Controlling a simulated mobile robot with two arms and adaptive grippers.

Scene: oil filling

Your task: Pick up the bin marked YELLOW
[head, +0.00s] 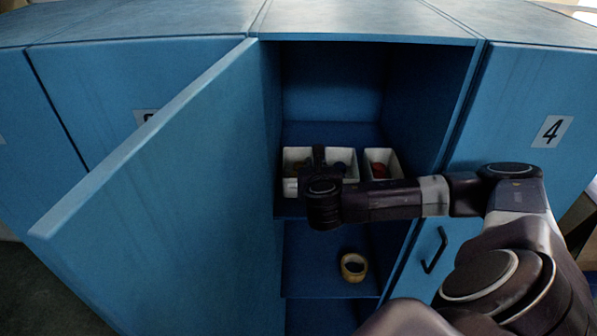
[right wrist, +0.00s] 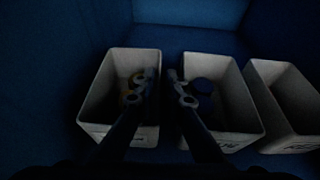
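White open bins stand side by side on a shelf inside the open cabinet. In the right wrist view the left bin (right wrist: 90,108) holds something yellow-orange, and the middle bin (right wrist: 240,110) holds something blue. The right bin (right wrist: 284,100) shows reddish contents in the head view (head: 393,162). Labels on the front walls are too dark to read with certainty. My right gripper (right wrist: 164,76) is open. Its left finger is over the left bin and its right finger over the middle bin, with their neighbouring walls between; contact cannot be told. My left gripper is not in view.
The blue cabinet's open door (head: 165,190) stands out to the left of the compartment. A tape roll (head: 353,267) lies on the lower shelf. The space above the bins is free.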

